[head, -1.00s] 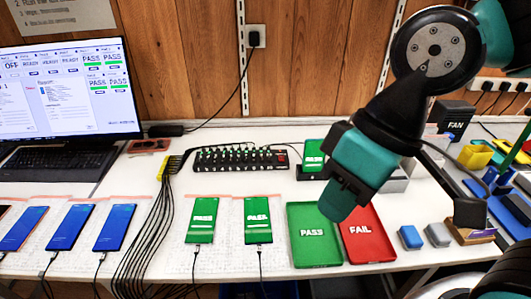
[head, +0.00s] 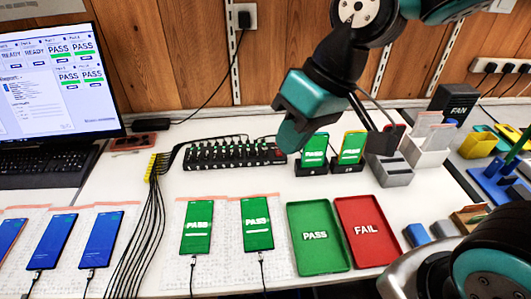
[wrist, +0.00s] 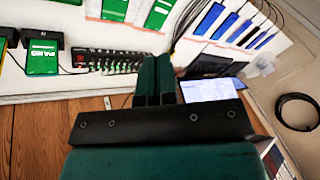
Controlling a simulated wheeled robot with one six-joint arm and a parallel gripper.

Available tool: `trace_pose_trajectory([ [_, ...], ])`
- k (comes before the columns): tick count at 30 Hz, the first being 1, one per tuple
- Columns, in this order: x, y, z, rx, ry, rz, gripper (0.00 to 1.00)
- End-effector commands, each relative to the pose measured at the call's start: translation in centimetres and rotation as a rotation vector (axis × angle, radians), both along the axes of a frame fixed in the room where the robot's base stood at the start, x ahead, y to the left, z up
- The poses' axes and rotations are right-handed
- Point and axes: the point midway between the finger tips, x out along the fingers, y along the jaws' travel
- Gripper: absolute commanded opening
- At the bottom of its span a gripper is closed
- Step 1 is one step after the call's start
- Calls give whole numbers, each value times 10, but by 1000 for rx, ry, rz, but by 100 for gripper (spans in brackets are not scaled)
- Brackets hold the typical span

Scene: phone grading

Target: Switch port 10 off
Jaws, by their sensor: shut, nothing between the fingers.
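The black multi-port hub (head: 234,154) lies on the white table at the back, with a row of small switches and green lights along it. It also shows in the wrist view (wrist: 125,54), upside down, just beyond my fingers. Which switch is port 10 cannot be read. My gripper (head: 288,146) is shut and empty, its teal fingers near the hub's right end in the head view. In the wrist view my fingers (wrist: 155,75) are together and hide part of the hub's end. Contact with a switch cannot be seen.
Two phones in black docks (head: 313,169) stand right of the hub. A green PASS tray (head: 316,262) and red FAIL tray (head: 366,258) lie in front. Black cables (head: 150,230) run from a yellow connector. A laptop (head: 60,165) is at left.

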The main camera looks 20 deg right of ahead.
Motion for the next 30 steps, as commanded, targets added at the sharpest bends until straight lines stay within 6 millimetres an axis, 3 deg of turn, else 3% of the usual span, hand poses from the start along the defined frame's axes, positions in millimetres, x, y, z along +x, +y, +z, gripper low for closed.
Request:
trace_pose_trajectory([
  [1, 34, 2, -3, 15, 1, -68, 0],
  [5, 122, 2, -25, 66, -29, -260, 0],
  [9, 209, -11, -70, 121, -66, -464, 0],
  [12, 259, -26, -108, 156, -94, -594, 0],
  [15, 294, -41, -144, 187, -121, -700, 0],
  [21, 326, -62, -191, 227, -159, -819, 0],
  [30, 332, -66, -200, 235, -167, -842, 0],
])
